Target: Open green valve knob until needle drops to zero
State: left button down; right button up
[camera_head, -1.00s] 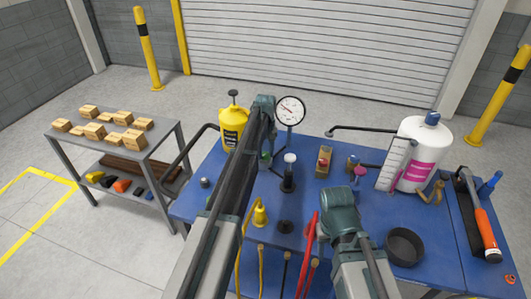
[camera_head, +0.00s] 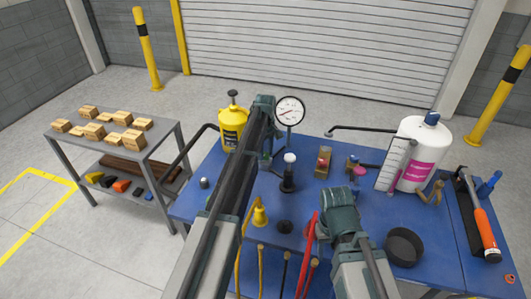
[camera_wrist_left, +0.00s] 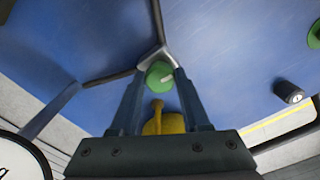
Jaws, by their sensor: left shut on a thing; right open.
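The green valve knob (camera_wrist_left: 158,75) is between the fingertips of my left gripper (camera_wrist_left: 157,68) in the left wrist view, and the fingers are shut on it. In the head view my left gripper (camera_head: 265,160) reaches down behind the left part of the blue bench, and the knob is hidden there. The round white gauge (camera_head: 289,110) stands just right of it, its reddish needle slanting with the left end lower; the exact reading is too small to tell. My right gripper (camera_head: 338,205) is open over the bench, its fingertips mostly hidden.
The blue bench (camera_head: 365,222) carries a yellow sprayer (camera_head: 233,125) left of my left arm, a white bottle (camera_head: 417,160) at the right, a black round dish (camera_head: 404,247) and an orange-handled tool (camera_head: 484,225). A grey cart (camera_head: 72,144) with small boxes stands left.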

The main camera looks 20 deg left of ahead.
aim_at(265, 154)
pick_arm(q)
jog(key=shift+c, duration=1.9)
grip_release()
jog(key=shift+r, duration=0.1)
notch_tip(265, 154, up, 14)
jog(key=p, duration=1.3)
jog(key=shift+f+p, duration=0.2)
jog(key=shift+p, duration=0.2)
jog(key=shift+s, duration=0.1)
jog(key=s+d+m, duration=0.3)
jog(key=s+m, duration=0.2)
jog(key=s, duration=1)
jog(key=s+d+m, duration=0.2)
jog(key=s+m, duration=0.4)
jog(key=s, duration=0.9)
jog(key=s+d+f+m+y+b, duration=0.1)
jog(key=s+d+f+m+b, duration=0.3)
jog(key=d+f+b, duration=0.6)
jog(key=shift+s+d+f, duration=0.2)
jog(key=shift+s+d, duration=0.55)
jog(key=shift+s, duration=0.35)
